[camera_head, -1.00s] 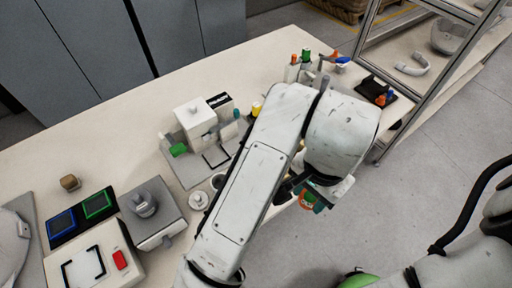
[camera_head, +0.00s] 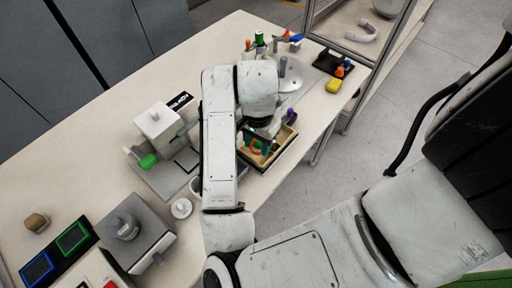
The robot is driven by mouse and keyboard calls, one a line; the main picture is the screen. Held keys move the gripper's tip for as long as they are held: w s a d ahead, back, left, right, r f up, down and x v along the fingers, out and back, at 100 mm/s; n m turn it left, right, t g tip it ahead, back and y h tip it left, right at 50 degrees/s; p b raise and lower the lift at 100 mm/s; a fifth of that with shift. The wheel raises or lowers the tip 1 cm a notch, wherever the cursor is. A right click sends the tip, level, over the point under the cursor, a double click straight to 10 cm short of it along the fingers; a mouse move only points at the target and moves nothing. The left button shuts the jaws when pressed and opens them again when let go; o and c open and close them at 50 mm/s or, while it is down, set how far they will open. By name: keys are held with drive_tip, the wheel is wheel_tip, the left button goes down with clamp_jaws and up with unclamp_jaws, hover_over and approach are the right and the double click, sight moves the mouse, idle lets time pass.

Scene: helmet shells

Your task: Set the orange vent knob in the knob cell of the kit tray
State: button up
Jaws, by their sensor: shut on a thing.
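My gripper (camera_head: 257,142) points down over the kit tray (camera_head: 287,150), an open box with dark outer walls and a tan inside at the table's front edge. An orange piece (camera_head: 256,146), which I take to be the orange vent knob, shows small at the green-tipped jaws, which are shut on it. Whether it touches the tray floor, and which cell it is over, I cannot tell. My wrist and forearm cover the tray's left and back parts. A purple piece (camera_head: 292,115) shows at the tray's far right corner.
A metal-framed rack (camera_head: 362,75) bounds the right.

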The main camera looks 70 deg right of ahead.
sight(256, 149)
drive_tip(key=shift+w+d+f, duration=0.2)
drive_tip(key=shift+d+f, duration=0.05)
drive_tip(key=shift+f, duration=0.15)
drive_tip(key=shift+w+d+f, duration=0.2)
drive_tip(key=shift+f, duration=0.2)
drive_tip(key=shift+f+b, duration=0.5)
drive_tip(key=shift+f, duration=0.9)
drive_tip(key=shift+f, duration=0.2)
drive_tip(key=o, duration=0.8)
drive_tip(key=shift+o, duration=0.2)
drive_tip(key=shift+r, duration=0.1)
wheel_tip(256, 149, up, 12)
drive_tip(key=p, duration=0.4)
drive_tip(key=shift+r, duration=0.15)
